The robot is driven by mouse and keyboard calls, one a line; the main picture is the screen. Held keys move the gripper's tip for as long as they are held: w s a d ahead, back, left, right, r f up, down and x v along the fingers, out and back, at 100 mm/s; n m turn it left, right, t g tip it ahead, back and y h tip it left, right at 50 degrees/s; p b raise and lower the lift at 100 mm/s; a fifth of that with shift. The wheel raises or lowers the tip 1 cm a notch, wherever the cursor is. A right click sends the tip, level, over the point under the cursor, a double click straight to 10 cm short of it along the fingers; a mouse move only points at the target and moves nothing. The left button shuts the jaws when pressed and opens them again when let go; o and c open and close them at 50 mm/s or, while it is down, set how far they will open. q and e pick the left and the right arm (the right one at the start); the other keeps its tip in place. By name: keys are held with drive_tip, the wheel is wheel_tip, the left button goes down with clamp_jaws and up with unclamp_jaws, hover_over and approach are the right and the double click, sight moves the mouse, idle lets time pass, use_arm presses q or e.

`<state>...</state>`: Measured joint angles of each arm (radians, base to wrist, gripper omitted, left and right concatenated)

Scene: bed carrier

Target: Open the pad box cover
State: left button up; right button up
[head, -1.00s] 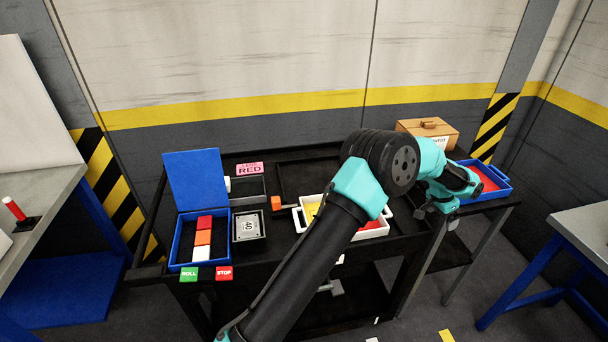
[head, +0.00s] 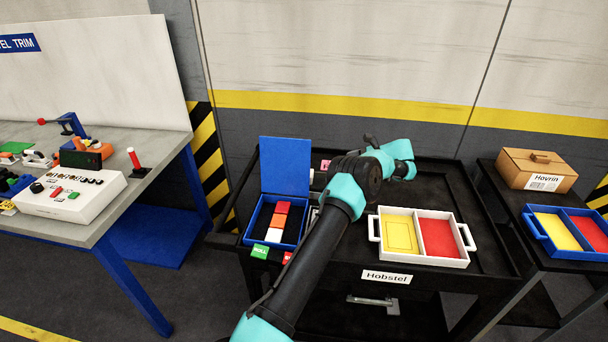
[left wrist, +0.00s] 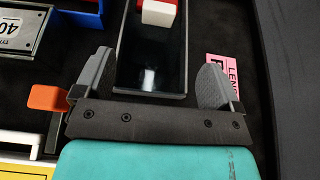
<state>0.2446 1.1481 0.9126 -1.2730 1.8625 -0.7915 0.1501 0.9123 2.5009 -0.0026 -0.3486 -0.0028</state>
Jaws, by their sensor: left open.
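My left gripper (left wrist: 155,80) is open and empty in the left wrist view. Its fingers stand to either side of the near end of a dark, glossy-topped box (left wrist: 150,60); I cannot tell their height above it. A white and red piece (left wrist: 158,12) sits at the box's far end. In the head view my arm hides this box and the gripper's fingertips. A blue box (head: 255,223) stands to the left with its blue lid (head: 285,165) upright; several red, orange and white blocks lie inside. I cannot tell which box is the pad box. My right gripper is not in view.
A pink label (left wrist: 223,70) lies right of the gripper, and an orange piece (left wrist: 47,97) left of it. A white two-part tray (head: 418,262) stands on the black cart. A brown lidded box (head: 530,181) and a blue tray (head: 597,253) are on the right table.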

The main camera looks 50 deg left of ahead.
sight(312, 173)
use_arm(q)
drive_tip(key=shift+f, duration=0.1)
drive_tip(key=x, duration=1.7)
drive_tip(key=shift+f, duration=0.15)
drive_tip(key=shift+c, duration=0.3)
